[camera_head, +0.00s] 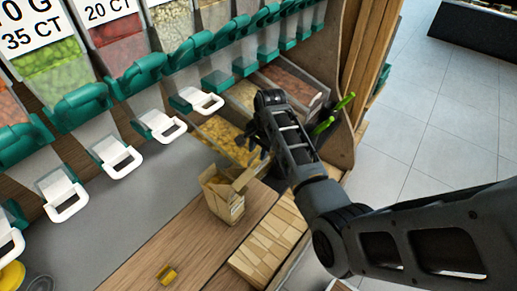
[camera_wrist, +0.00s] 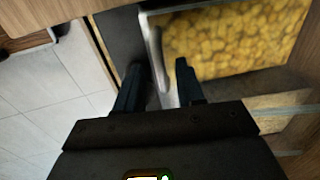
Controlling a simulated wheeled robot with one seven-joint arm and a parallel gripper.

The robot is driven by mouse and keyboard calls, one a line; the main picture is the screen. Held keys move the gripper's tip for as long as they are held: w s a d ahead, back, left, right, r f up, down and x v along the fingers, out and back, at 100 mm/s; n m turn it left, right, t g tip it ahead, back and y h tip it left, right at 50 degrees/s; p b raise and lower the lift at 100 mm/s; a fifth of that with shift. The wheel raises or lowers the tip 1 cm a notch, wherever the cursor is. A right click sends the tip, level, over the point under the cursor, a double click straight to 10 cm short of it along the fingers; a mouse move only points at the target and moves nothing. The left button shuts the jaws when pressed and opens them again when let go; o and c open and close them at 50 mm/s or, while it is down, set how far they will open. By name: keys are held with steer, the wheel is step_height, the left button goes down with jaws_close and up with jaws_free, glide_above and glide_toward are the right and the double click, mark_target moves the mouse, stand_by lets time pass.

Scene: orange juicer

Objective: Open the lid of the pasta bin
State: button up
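The pasta bin (camera_head: 222,134) holds yellow pieces under what looks like a clear cover, in the low row at the centre of the head view. Its yellow contents (camera_wrist: 235,42) fill the upper right of the wrist view. My gripper (camera_head: 254,148) is at the right side of this bin, pointing down. In the wrist view my gripper (camera_wrist: 160,78) has its two dark fingers apart. A pale upright edge or handle (camera_wrist: 156,55) of the bin shows between and beyond them. I cannot tell whether the fingers touch it. The lid looks down, but its exact position is unclear.
A small open cardboard box (camera_head: 225,195) stands in front of the bin. A stack of light wooden blocks (camera_head: 268,243) and a yellow piece (camera_head: 166,274) lie nearby. Green-handled tongs (camera_head: 335,113) hang at the right. White-handled dispensers (camera_head: 115,158) line the left.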

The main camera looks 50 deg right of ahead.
steer(key=shift+c, duration=0.2)
jaws_close()
stand_by(0.4)
